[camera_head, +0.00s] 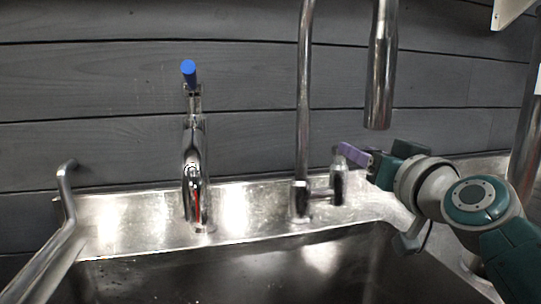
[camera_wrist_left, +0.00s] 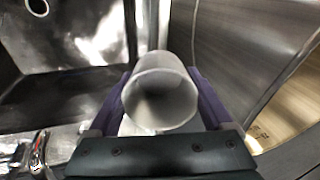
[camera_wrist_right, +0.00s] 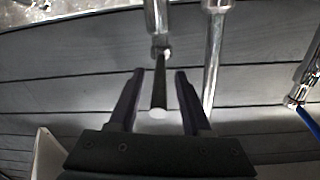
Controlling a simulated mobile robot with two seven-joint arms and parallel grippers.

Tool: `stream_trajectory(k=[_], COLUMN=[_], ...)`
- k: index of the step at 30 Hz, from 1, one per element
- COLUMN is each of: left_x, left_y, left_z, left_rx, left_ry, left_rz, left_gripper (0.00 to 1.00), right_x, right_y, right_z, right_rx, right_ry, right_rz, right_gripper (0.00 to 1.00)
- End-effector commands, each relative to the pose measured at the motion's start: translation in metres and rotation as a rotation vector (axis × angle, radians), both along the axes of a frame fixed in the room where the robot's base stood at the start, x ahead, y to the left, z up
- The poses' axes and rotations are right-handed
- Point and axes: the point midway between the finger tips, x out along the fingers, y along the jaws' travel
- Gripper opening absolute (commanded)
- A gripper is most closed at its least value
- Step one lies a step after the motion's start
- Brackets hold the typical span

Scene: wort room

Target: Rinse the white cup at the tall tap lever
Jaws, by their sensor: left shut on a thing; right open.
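The white cup (camera_wrist_left: 160,85) is held between the fingers of my left gripper (camera_wrist_left: 162,78), its opening facing the left wrist camera. The left gripper and cup are outside the head view. The tall tap (camera_head: 303,110) stands right of centre behind the sink, with its lever (camera_head: 340,176) on its right side. My right gripper (camera_head: 352,155) is at the top of this lever. In the right wrist view the dark, pale-ended lever (camera_wrist_right: 158,95) lies between the open fingers of the right gripper (camera_wrist_right: 159,75), with gaps visible on both sides.
A shorter tap (camera_head: 194,160) with a blue handle stands to the left. The metal sink (camera_head: 230,275) is below, and a bent metal pipe (camera_head: 50,240) is at the left. A thick vertical pipe end (camera_head: 379,80) hangs above my right gripper. A dark plank wall (camera_head: 110,100) is behind.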

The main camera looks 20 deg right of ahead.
Motion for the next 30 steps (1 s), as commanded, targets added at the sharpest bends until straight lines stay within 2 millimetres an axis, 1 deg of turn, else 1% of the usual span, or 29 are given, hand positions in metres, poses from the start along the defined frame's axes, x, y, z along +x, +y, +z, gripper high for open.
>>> stream_trajectory(k=[1, 9, 12, 15, 20, 30], left_x=[0.000, 0.000, 0.000, 0.000, 0.000, 0.000], left_y=[0.000, 0.000, 0.000, 0.000, 0.000, 0.000], left_z=[0.005, 0.010, 0.010, 0.010, 0.011, 0.011], left_rx=[0.000, 0.000, 0.000, 0.000, 0.000, 0.000], left_ry=[0.000, 0.000, 0.000, 0.000, 0.000, 0.000], left_rz=[0.000, 0.000, 0.000, 0.000, 0.000, 0.000], left_gripper=[0.29, 0.29, 0.29, 0.29, 0.29, 0.29], right_x=[-0.010, -0.066, -0.081, -0.091, -0.098, -0.099], right_y=[0.002, 0.010, 0.013, 0.014, 0.015, 0.015], right_z=[0.001, 0.000, -0.001, 0.000, 0.001, 0.001], right_rx=[-0.002, -0.002, -0.001, -0.001, 0.000, 0.001], right_ry=[0.003, 0.003, 0.003, 0.002, 0.000, 0.000], right_rz=[0.001, 0.001, 0.002, 0.001, 0.001, 0.001], right_gripper=[0.49, 0.49, 0.49, 0.49, 0.49, 0.49])
